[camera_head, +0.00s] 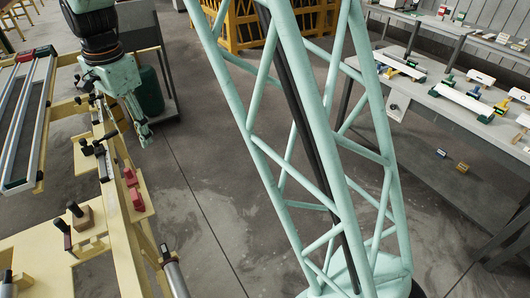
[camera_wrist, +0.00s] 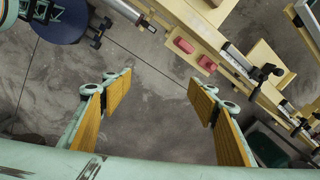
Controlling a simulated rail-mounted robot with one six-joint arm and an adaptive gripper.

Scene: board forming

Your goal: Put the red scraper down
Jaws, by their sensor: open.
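My gripper (camera_wrist: 160,86) is open in the wrist view, with its two orange-padded fingers wide apart. Nothing is between them, and bare grey floor shows beyond. In the head view my gripper (camera_head: 146,138) hangs pointing down beside the cream frame. I cannot make out a red scraper for certain. Two small red blocks, one of them the nearer block (camera_head: 138,199), lie on a cream plate on the frame. They also show in the wrist view, where one red block (camera_wrist: 184,46) is ahead of the fingers and apart from them.
The cream frame (camera_head: 125,245) with rails and clamps runs along the left. A grey table (camera_head: 455,112) with several coloured tools stands at right. A dark green cylinder (camera_head: 149,92) stands behind my gripper. The pale green lattice column is mine. Open floor (camera_head: 215,190) lies between.

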